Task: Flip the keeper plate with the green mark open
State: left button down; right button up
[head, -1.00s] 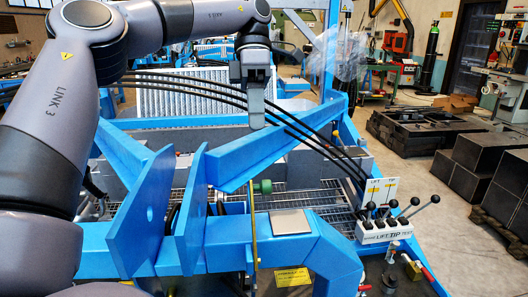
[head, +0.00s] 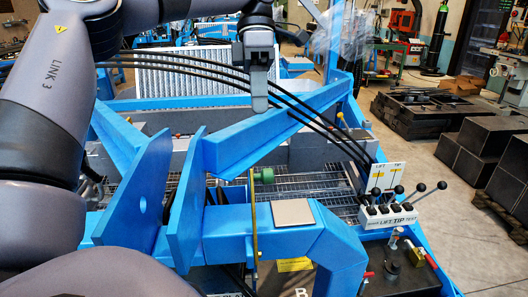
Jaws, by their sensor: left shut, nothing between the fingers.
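My left gripper (head: 259,103) hangs fingers down above the blue frame, in front of the black hoses. Its fingers are shut with nothing between them. A flat grey-beige plate (head: 292,212) lies on top of the blue crossbeam (head: 232,229), below and slightly right of the gripper, well apart from it. I see no green mark on it. A green round part (head: 263,175) sits behind the crossbeam, but I cannot tell whether it belongs to a keeper plate. No plate with a green mark can be made out for certain. My right gripper is not in view.
Two upright blue plates (head: 186,200) stand left of the crossbeam. Black hoses (head: 305,117) arch across the frame. A lever block (head: 388,217) with several black-knobbed levers stands at right. Dark blocks (head: 477,152) lie on the floor beyond.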

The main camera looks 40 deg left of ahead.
pick_arm(q)
jog(key=s+d+f+b, duration=0.4)
jog(key=d+f+b, duration=0.1)
jog(key=d+f, duration=0.1)
jog(key=shift+s+f, duration=0.4)
jog(key=shift+f, duration=0.2)
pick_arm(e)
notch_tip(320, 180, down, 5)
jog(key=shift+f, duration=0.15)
pick_arm(q)
jog(key=shift+s+d+r, duration=0.1)
jog(key=shift+r, duration=0.05)
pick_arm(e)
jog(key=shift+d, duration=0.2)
pick_arm(q)
jog(key=shift+s+d+r, duration=0.1)
jog(key=shift+d+r, duration=0.05)
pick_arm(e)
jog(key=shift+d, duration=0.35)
